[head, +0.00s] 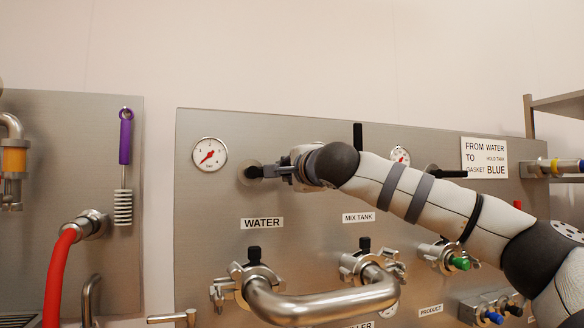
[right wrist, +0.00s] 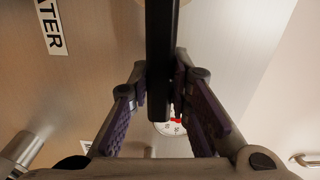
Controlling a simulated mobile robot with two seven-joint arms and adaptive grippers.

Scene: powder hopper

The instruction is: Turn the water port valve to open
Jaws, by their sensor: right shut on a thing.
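The water valve's round metal hub (head: 248,174) sits on the steel panel above the WATER label (head: 262,223). Its black handle (right wrist: 161,50) runs between the finger pads of my right gripper (right wrist: 162,105) in the right wrist view. In the head view my right gripper (head: 285,170) is shut on this handle, which points right, roughly level. Most of the handle is hidden behind the gripper there. The WATER label also shows, turned on its side, in the right wrist view (right wrist: 51,28). My left gripper is not in view.
A pressure gauge (head: 210,154) is up and left of the valve. A bent steel pipe (head: 320,303) joins the ports below. The mix tank valve handle (head: 358,136) stands upright behind my arm. Another black handle (head: 450,174) lies level to the right. A red hose (head: 56,275) hangs at left.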

